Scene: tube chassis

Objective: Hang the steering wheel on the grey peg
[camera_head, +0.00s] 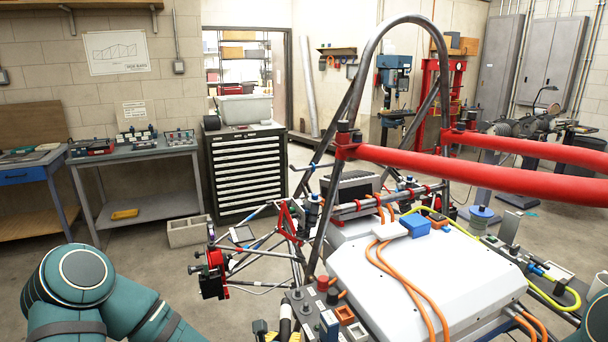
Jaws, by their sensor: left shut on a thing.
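My left arm (85,285) comes in at the lower left and runs down out of the picture. Dark and yellow parts (272,331) at the bottom edge may belong to my left gripper, mostly cut off there. What it is shut on is not clear. I cannot make out the steering wheel or the grey peg. The tube chassis (380,162) fills the middle and right, with a tall grey hoop (392,20) and red padded bars. Only an edge of my right arm (598,312) shows at the lower right; its gripper is out of view.
A white cover (425,275) with orange cables lies on the chassis. A red and black part (213,265) juts out left on thin tubes. The floor left of the chassis is mostly clear.

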